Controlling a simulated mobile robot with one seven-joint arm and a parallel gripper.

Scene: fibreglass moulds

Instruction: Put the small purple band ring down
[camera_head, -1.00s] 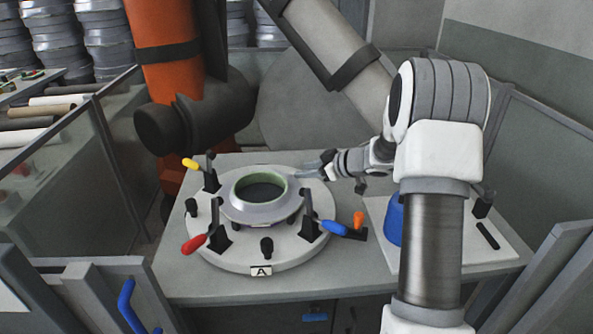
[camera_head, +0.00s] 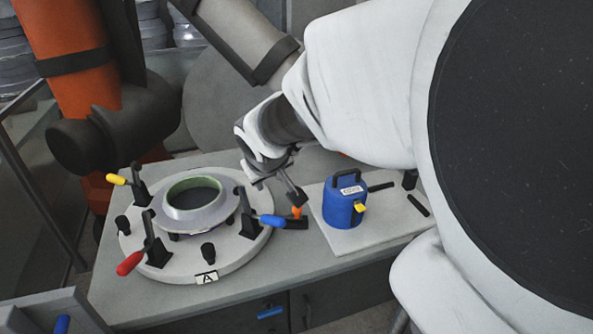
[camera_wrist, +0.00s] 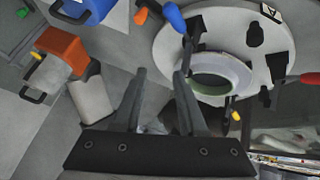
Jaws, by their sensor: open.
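My gripper (camera_head: 277,190) is open beside the right edge of the round white fixture (camera_head: 235,263). In the wrist view the two fingers (camera_wrist: 160,75) stand apart with nothing seen between them. A pale silvery flanged ring (camera_head: 170,213), green on its inner side, sits at the middle of the fixture. It also shows in the wrist view (camera_wrist: 240,78), to the right of the fingers, and is not held.
Clamps with yellow (camera_head: 117,180), red (camera_head: 130,263) and blue (camera_head: 272,221) handles stand around the fixture. An orange handle (camera_head: 297,211) is near my fingers. A blue canister (camera_head: 340,207) stands on a white board (camera_head: 370,237) at right. The front table strip is clear.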

